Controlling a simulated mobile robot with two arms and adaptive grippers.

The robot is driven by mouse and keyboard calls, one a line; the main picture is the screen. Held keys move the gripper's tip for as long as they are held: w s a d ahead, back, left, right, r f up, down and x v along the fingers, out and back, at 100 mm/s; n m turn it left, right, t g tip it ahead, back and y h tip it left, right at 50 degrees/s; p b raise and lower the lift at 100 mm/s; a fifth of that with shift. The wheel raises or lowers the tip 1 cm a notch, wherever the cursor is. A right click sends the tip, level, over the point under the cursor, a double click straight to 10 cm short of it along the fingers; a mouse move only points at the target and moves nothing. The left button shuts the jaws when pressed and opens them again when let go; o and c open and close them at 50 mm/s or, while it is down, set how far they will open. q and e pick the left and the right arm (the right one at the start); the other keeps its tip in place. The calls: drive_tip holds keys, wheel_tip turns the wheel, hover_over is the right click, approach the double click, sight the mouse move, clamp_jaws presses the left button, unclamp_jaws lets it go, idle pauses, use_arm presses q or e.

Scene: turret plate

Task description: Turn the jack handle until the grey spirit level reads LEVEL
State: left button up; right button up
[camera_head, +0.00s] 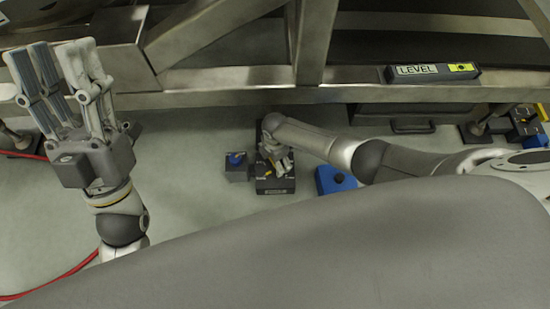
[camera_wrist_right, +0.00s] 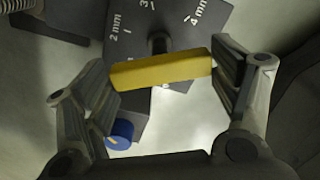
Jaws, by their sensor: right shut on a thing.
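The grey spirit level (camera_head: 432,74) lies on the metal frame at the upper right, with the word LEVEL on its side and a yellow-green vial. The bubble is too small to read. The dark jack (camera_head: 275,187) stands on the floor below the frame. Its yellow handle (camera_wrist_right: 163,71) crosses a dark dial plate (camera_wrist_right: 185,22) marked 2 mm, 3 and 4 mm. My right gripper (camera_head: 281,163) is over the jack, shut on the handle, with one finger at each end in the wrist view (camera_wrist_right: 165,85). My left gripper (camera_head: 52,62) is raised, open and empty at the left.
A blue knob (camera_wrist_right: 119,133) sits beside the jack's plate, on a small box (camera_head: 236,172). A blue box (camera_head: 335,180) lies right of the jack. A red hose (camera_head: 75,270) runs at lower left. More jacks stand at both sides.

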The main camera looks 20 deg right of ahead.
drive_tip(key=shift+s, duration=0.1)
drive_tip(key=o, duration=0.9)
drive_tip(key=shift+o, duration=0.2)
drive_tip(key=shift+r, duration=0.55)
wheel_tip(320, 180, up, 11)
drive_tip(key=shift+f, duration=0.1)
